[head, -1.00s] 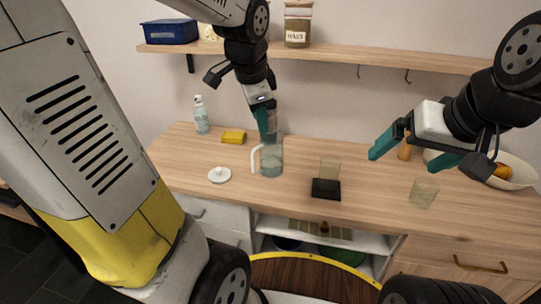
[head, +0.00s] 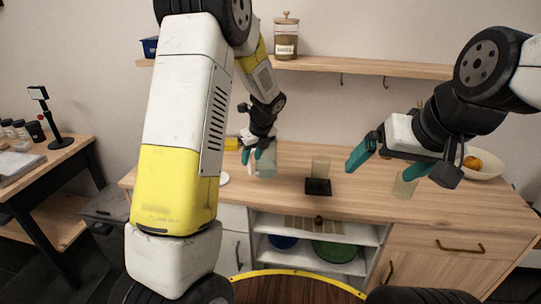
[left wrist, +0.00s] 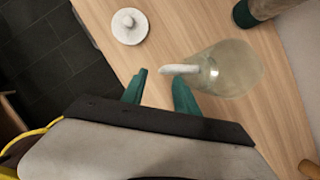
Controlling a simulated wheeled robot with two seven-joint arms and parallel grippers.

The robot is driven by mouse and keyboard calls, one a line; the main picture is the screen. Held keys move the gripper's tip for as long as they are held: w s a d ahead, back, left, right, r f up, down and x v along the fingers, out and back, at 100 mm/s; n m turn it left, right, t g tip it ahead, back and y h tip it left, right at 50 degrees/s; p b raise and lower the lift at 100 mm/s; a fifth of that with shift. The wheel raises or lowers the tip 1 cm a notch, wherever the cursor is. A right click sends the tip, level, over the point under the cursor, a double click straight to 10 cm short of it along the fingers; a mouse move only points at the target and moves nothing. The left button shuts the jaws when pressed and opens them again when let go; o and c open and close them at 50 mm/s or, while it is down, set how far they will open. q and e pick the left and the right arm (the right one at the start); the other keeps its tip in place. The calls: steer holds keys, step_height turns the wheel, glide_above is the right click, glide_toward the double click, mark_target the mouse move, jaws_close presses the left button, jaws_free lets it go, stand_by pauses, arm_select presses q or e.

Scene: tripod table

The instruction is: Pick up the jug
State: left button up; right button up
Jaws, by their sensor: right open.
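The clear glass jug (head: 267,163) stands upright on the wooden counter, left of centre in the head view. In the left wrist view, the jug (left wrist: 236,66) is right of the fingers, with its pale handle (left wrist: 180,69) pointing towards them. My left gripper (head: 258,154) is at the jug's handle side and partly covers it. In the left wrist view, the left gripper (left wrist: 160,86) is open, its fingertips apart close to the handle; I cannot tell whether they touch it. My right gripper (head: 378,174) is open and empty over the right of the counter.
A white round lid (left wrist: 130,26) lies left of the jug. A bowl (head: 486,164) stands at far right. A shelf (head: 350,67) runs above.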

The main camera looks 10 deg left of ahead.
mark_target(250, 163)
arm_select(q)
steer(key=shift+w+x, duration=0.1)
steer(key=shift+x, duration=1.4)
steer(key=shift+w+x, duration=0.15)
steer(key=shift+x, duration=1.3)
steer(key=shift+d, duration=0.1)
jaws_close()
